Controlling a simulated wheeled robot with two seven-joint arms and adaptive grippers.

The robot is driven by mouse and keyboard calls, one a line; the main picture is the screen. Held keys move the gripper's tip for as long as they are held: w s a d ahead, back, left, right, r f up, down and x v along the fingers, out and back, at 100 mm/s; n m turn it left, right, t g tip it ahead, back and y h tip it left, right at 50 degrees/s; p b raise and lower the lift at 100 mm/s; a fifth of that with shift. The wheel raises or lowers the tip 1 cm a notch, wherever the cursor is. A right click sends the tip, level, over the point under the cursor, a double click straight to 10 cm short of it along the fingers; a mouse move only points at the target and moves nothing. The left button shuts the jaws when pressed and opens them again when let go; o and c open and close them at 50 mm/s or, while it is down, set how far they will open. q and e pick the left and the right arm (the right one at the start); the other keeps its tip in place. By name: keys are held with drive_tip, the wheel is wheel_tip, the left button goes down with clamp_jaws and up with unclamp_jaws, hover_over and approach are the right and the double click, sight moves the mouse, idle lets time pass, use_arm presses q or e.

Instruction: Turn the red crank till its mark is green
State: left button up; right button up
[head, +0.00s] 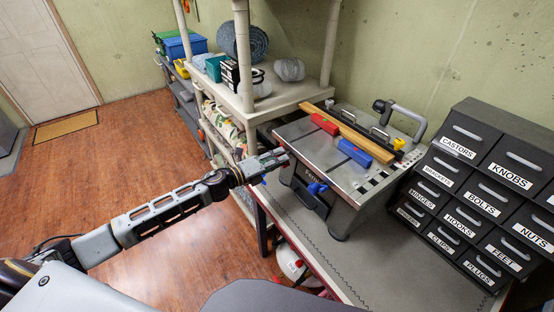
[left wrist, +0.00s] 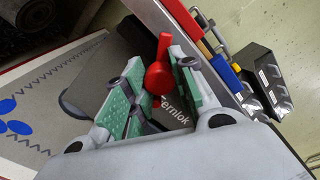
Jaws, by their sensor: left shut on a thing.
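The red crank (left wrist: 160,72) shows in the left wrist view, on the side of the grey bench machine lettered "Pernlok". My left gripper (left wrist: 154,88) has its green-padded fingers on both sides of the crank's red handle and is shut on it. In the head view, my left gripper (head: 270,164) is at the left side of the machine (head: 318,170), and I cannot make out the crank there. The crank's mark and its colour cannot be made out in either view. My right gripper is not in view.
A red block (head: 325,124) and a blue block (head: 354,153) lie on the machine's top by a wooden strip. A blue knob (head: 317,188) is on its front. Labelled drawers (head: 485,190) stand right, a shelf unit (head: 285,98) behind. The wooden floor at left is open.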

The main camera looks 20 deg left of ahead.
use_arm(q)
drive_tip(key=shift+f, duration=0.1)
drive_tip(key=o, duration=1.1)
drive_tip(key=shift+c, duration=0.2)
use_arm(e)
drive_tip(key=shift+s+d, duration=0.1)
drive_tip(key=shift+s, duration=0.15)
use_arm(q)
drive_tip(key=shift+s+a, duration=0.1)
drive_tip(key=shift+s, duration=0.05)
drive_tip(key=v, duration=1.1)
drive_tip(key=shift+s, duration=0.25)
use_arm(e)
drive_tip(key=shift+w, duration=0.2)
use_arm(q)
drive_tip(key=shift+a, duration=0.15)
idle(0.3)
